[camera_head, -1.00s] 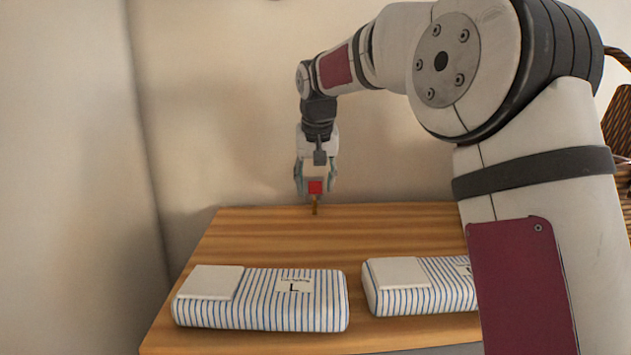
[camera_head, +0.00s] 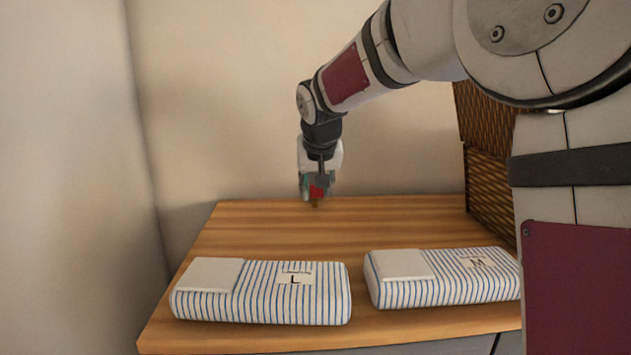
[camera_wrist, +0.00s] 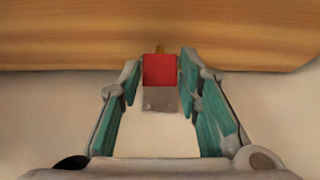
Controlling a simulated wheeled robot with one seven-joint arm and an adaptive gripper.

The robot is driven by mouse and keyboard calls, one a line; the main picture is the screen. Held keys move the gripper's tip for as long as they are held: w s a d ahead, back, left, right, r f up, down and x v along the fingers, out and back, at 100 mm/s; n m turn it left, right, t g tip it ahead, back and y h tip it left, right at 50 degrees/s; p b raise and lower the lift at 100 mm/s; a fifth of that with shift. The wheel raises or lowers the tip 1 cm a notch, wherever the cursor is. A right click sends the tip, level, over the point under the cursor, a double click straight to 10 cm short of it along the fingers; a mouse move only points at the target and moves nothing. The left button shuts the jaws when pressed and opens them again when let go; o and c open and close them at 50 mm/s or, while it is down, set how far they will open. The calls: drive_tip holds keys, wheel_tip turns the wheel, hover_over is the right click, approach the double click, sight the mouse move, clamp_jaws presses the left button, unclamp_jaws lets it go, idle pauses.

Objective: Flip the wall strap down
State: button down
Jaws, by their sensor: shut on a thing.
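My gripper (camera_head: 318,188) is at the back of the wooden top, close to the wall, pointing down. In the wrist view its teal-lined fingers (camera_wrist: 160,72) stand on both sides of a small red block (camera_wrist: 160,70) and are shut on it. I take the red block for part of the wall strap; it also shows in the head view (camera_head: 317,192). A grey piece (camera_wrist: 160,99) lies against its near side and a short brown end (camera_wrist: 160,49) shows beyond it. The strap's fixing to the wall is not clearly visible.
Two blue-striped packs, marked L (camera_head: 260,305) and M (camera_head: 450,290), lie along the front of the wooden top (camera_head: 350,228). A dark wicker basket (camera_head: 490,185) stands at the right. The back left of the top is clear.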

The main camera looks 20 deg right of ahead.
drive_tip(key=f, duration=0.1)
drive_tip(key=s+f+b, duration=0.1)
drive_tip(key=f, duration=0.1)
drive_tip(key=shift+a+f+b, duration=0.1)
drive_tip(key=shift+f+b, duration=0.05)
drive_tip(key=shift+b, duration=0.15)
drive_tip(key=shift+s+f, duration=0.15)
drive_tip(key=shift+f, duration=0.1)
drive_tip(key=c, duration=1.3)
unclamp_jaws()
drive_tip(key=shift+r, duration=0.1)
drive_tip(key=shift+r, duration=0.1)
drive_tip(key=shift+s+a+r, duration=0.1)
drive_tip(key=shift+s+r, duration=0.05)
drive_tip(key=shift+r, duration=0.1)
drive_tip(key=v, duration=1.1)
drive_tip(key=shift+s, duration=0.3)
